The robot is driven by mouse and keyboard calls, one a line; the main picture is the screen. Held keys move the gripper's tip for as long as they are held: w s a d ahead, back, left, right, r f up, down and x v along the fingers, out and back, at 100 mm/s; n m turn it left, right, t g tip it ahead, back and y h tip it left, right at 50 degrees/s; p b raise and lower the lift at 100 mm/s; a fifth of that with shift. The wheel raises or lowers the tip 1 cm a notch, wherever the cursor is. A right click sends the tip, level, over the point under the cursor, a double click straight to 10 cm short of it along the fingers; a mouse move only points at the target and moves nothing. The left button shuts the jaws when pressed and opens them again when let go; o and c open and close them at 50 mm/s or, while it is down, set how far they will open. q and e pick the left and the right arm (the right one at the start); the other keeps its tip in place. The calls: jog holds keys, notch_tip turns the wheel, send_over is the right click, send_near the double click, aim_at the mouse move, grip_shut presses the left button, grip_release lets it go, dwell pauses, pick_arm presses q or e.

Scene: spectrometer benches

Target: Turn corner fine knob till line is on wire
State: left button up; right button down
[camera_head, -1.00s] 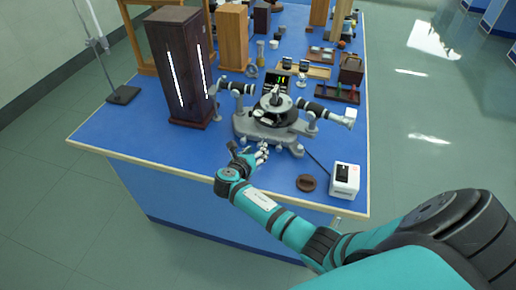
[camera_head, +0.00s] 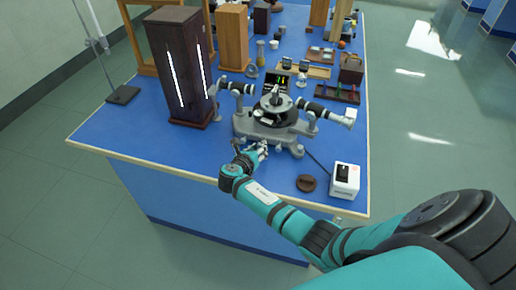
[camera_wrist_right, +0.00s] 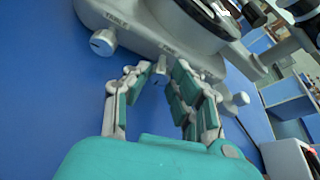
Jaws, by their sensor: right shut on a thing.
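The grey spectrometer (camera_head: 268,128) stands on the blue bench with its round dark table and two telescope tubes. My right gripper (camera_head: 264,148) is at its front edge. In the wrist view the fingers (camera_wrist_right: 158,72) close around a small light knob (camera_wrist_right: 160,66) under the middle of the base's edge; the fingers partly hide it. A white knob (camera_wrist_right: 103,42) lies left of the fingers, by a label that seems to read "TABLE", and another (camera_wrist_right: 238,98) lies to the right. A small dark screen (camera_head: 278,80) behind the spectrometer shows coloured lines, too small to compare with a wire. My left gripper is out of view.
A white box (camera_head: 345,180) and a brown round lid (camera_head: 307,183) lie at the bench's front right. A tall dark lamp housing (camera_head: 178,70) with bright slits stands to the left. The front left of the bench (camera_head: 120,135) is clear.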

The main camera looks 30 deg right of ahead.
jog(key=shift+s+r+m+t+y+p, duration=0.1)
jog(key=shift+m+t+y+p, duration=0.3)
jog(key=shift+m+p, duration=0.4)
jog(key=shift+d+m+t, duration=0.15)
jog(key=shift+m+t, duration=0.25)
jog(key=shift+m, duration=0.2)
jog(key=shift+s+m+t+y, duration=0.1)
jog(key=shift+m+t+y, duration=0.2)
jog(key=shift+m+y, duration=0.25)
jog(key=c, duration=1.1)
grip_release()
jog(key=shift+c, duration=0.2)
